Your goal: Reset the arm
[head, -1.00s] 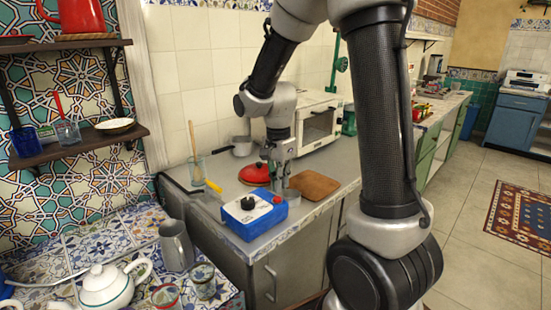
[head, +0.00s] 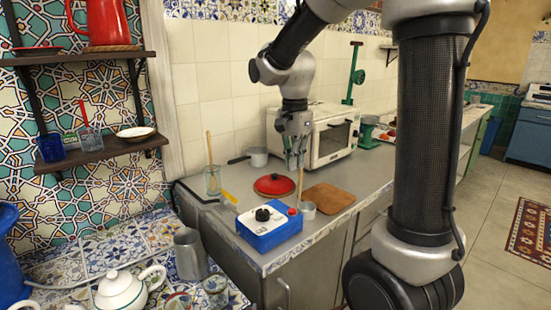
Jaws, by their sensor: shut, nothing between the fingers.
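My arm comes down from the top of the head view and ends in my gripper (head: 294,158). The gripper points down above the grey counter (head: 345,182), in front of the white oven. It is shut and empty. Just below the fingertips, a thin wooden stick (head: 300,184) stands upright in a small metal cup (head: 307,211). A small gap between fingertips and stick is hard to judge from this view.
Around the gripper are a red lid (head: 274,184), a wooden board (head: 328,198), a blue box with a black knob (head: 268,227), a white oven (head: 332,137), a saucepan (head: 258,156) and a glass (head: 212,181). A white teapot (head: 120,292) stands on the tiled surface at lower left.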

